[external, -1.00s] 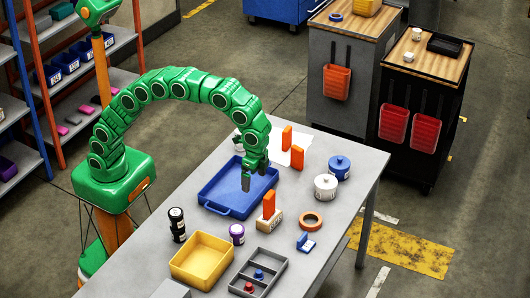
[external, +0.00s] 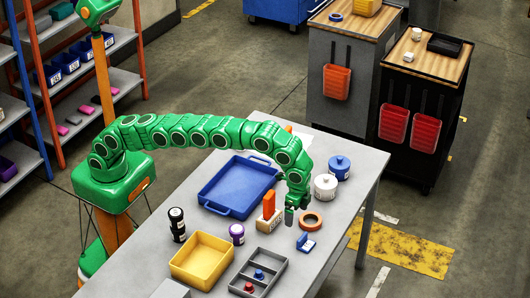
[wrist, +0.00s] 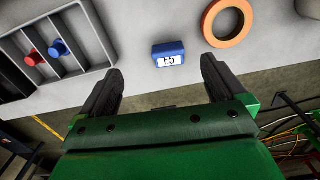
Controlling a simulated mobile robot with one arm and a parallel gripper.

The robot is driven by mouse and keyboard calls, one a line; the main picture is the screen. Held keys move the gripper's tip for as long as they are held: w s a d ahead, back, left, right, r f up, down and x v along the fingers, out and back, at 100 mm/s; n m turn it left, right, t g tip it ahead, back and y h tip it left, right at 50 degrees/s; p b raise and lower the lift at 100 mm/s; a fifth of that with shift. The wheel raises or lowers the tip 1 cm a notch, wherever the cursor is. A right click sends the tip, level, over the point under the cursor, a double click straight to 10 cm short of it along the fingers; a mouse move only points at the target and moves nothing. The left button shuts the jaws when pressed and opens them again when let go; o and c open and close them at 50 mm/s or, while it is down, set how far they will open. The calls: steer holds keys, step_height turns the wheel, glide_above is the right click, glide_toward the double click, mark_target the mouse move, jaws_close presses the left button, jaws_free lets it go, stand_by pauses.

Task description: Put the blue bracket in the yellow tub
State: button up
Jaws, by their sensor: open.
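The blue bracket (external: 306,242) lies on the grey table near its right edge. In the wrist view the bracket (wrist: 168,53) shows a white label and sits ahead of the fingers, between their lines. My gripper (external: 290,218) is open and empty, above the table and up and left of the bracket in the external view. Its two dark fingers (wrist: 160,85) are spread apart in the wrist view and do not touch the bracket. The yellow tub (external: 202,258) stands at the near left of the table and looks empty.
An orange ring (external: 311,221) lies beside the bracket. A grey divided tray (external: 260,274) with red and blue pegs stands between bracket and tub. A purple-labelled jar (external: 237,234), a dark jar (external: 177,224), a blue tray (external: 237,187) and a wooden block with an orange piece (external: 269,212) stand nearby.

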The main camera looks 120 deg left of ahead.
glide_above(303, 237)
steer(key=f, duration=0.5)
steer(key=shift+a+f, duration=0.3)
steer(key=shift+a, duration=0.1)
steer(key=shift+s+f, duration=0.1)
steer(key=shift+f, duration=1.25)
steer(key=shift+d+f, duration=0.2)
steer(key=shift+f, duration=1.15)
steer(key=shift+d+f, duration=0.15)
steer(key=shift+f, duration=1.15)
steer(key=c, duration=1.2)
steer(key=shift+r, duration=5)
steer(key=shift+c, duration=0.2)
